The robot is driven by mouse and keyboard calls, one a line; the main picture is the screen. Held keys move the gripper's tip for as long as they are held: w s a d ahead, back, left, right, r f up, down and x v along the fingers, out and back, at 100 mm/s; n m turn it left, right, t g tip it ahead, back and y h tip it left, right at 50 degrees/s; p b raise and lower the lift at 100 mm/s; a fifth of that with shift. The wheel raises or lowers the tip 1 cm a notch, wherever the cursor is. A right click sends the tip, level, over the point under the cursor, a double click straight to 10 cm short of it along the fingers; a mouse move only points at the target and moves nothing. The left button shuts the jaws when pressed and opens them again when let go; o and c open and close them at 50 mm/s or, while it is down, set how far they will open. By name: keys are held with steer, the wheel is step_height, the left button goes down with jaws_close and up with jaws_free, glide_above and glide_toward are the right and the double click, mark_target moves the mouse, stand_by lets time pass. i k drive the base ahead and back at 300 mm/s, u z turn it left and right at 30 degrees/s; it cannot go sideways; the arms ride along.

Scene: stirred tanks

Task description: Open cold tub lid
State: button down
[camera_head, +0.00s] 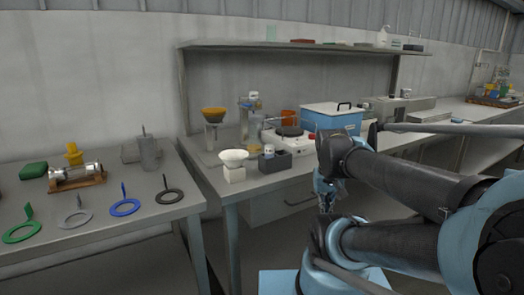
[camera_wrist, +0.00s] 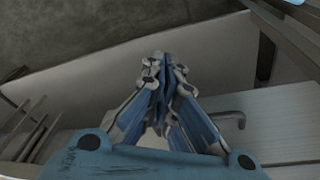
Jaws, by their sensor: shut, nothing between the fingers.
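A blue tub (camera_head: 322,122) with a white lid (camera_head: 333,107) stands on the middle bench in the head view. The lid has a dark handle (camera_head: 344,104) on top and lies flat on the tub. My gripper (camera_head: 327,208) hangs below and in front of the tub, apart from it, near the bench's front edge. In the wrist view my gripper (camera_wrist: 163,62) shows with its fingers together and nothing between them. My arm covers part of the bench to the right of the tub.
A shelf (camera_head: 300,45) runs above. A drawer (camera_head: 285,203) is under the bench. The left table holds coloured rings (camera_head: 125,207).

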mark_target(332, 109)
steer(key=z, duration=2.05)
steer(key=i, duration=1.3)
steer(key=u, duration=2.55)
